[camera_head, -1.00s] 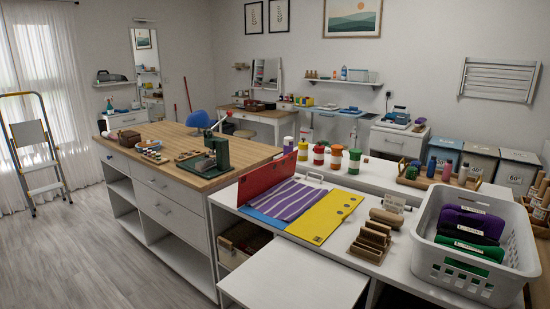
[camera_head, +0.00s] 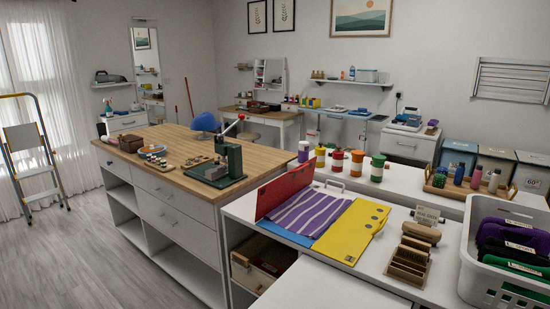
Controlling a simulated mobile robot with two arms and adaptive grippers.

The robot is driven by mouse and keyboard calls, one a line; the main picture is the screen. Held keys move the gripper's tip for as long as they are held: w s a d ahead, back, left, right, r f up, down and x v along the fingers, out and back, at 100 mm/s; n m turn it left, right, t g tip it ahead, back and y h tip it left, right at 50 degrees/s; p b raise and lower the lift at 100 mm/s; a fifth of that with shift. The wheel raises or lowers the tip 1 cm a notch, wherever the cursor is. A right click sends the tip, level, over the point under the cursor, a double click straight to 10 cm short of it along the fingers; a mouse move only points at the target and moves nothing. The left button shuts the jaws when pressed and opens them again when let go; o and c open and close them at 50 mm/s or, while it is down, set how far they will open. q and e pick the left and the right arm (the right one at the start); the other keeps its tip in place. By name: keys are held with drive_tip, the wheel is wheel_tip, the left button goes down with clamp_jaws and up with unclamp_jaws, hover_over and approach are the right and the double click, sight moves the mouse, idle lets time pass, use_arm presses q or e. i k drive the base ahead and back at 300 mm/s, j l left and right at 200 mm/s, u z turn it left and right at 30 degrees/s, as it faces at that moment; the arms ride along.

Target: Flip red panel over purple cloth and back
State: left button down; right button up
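The red panel (camera_head: 285,189) stands tilted up along the left side of a folding board on the white counter. The purple cloth (camera_head: 312,211) with pale stripes lies flat on the board's blue part (camera_head: 288,230), to the right of the red panel. The yellow panel (camera_head: 352,232) lies flat to the right of the cloth, with several small holes in it. The red panel is not over the cloth. Neither of my grippers is in view.
A white basket (camera_head: 482,278) with folded dark cloths stands at the right. A wooden stand (camera_head: 409,259) is between it and the board. Several capped jars (camera_head: 337,162) stand behind the board. A green press (camera_head: 222,165) sits on the wooden-topped counter at left.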

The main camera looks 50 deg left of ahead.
sight(270, 197)
drive_tip(key=j+u, duration=0.1)
drive_tip(key=j, duration=0.45)
drive_tip(key=i+j+u, duration=0.1)
drive_tip(key=j, duration=0.45)
drive_tip(key=i+j+u, duration=0.1)
drive_tip(key=j, duration=0.45)
